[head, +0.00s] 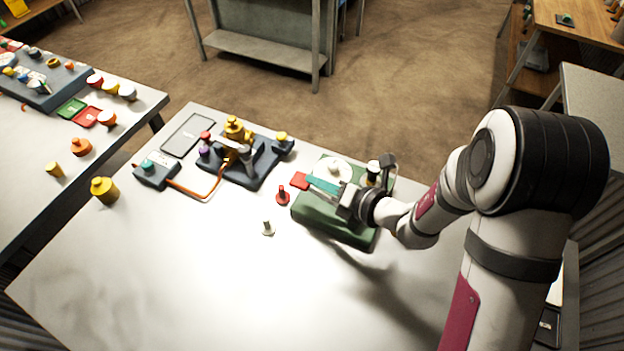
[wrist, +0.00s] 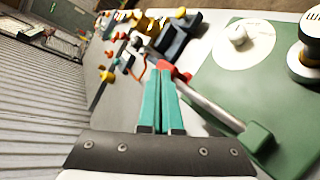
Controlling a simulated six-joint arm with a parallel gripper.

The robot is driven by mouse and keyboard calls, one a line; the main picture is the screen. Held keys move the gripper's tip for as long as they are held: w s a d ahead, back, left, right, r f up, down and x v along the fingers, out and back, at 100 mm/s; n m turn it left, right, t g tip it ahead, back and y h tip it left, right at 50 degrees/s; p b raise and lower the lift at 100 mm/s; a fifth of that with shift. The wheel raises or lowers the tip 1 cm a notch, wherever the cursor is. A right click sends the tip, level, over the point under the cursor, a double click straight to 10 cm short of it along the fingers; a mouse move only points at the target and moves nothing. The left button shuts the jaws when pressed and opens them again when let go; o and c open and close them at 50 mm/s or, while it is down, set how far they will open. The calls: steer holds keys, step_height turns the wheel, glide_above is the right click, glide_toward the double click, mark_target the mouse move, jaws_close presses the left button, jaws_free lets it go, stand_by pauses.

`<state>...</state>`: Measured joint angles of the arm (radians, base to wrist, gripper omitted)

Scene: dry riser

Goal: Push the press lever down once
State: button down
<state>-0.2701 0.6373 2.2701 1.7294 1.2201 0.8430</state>
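The press has a green base (head: 330,222) with a white round disc (head: 335,168) on top, at the right of the table. In the wrist view its lever (wrist: 218,110) is a grey rod that slopes from a green block (wrist: 258,136) to a red end. The red lever end (head: 299,180) sticks out past the base's left side. My gripper (head: 312,183) has teal fingers lying together, with nothing seen between them. In the wrist view the fingertips (wrist: 168,70) are close beside the red end; I cannot tell whether they touch it.
A black and white knob (head: 373,172) stands behind my gripper. A dark fixture with a yellow valve (head: 234,129) is farther left. The table's front is clear.

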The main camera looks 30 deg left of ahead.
steer(key=shift+d+r, duration=0.35)
steer(key=shift+r, duration=0.5)
steer(key=shift+d+r, duration=0.3)
steer(key=shift+r, duration=0.45)
steer(key=shift+d+r, duration=0.35)
steer(key=shift+r, duration=0.45)
steer(key=shift+d+r, duration=0.3)
steer(key=shift+r, duration=0.45)
steer(key=s+d+r+n+g+h, duration=0.2)
steer(key=s+d+n+g, duration=0.15)
steer(key=s+n, duration=0.5)
steer(key=s+d+r+n+g+h, duration=0.1)
steer(key=s+d+r+n+g, duration=0.2)
steer(key=s+n, duration=0.5)
steer(key=s+d+f+n+t+h, duration=0.1)
steer(key=s+d+n+h, duration=0.2)
steer(key=d+n, duration=0.2)
steer(key=s+d+f+n+t+h, duration=0.1)
steer(key=s+d+n+h, duration=0.2)
steer(key=d, duration=0.7)
steer(key=shift+f+n+h, duration=0.15)
steer(key=shift+n+h, duration=0.65)
steer(key=shift+n, duration=0.45)
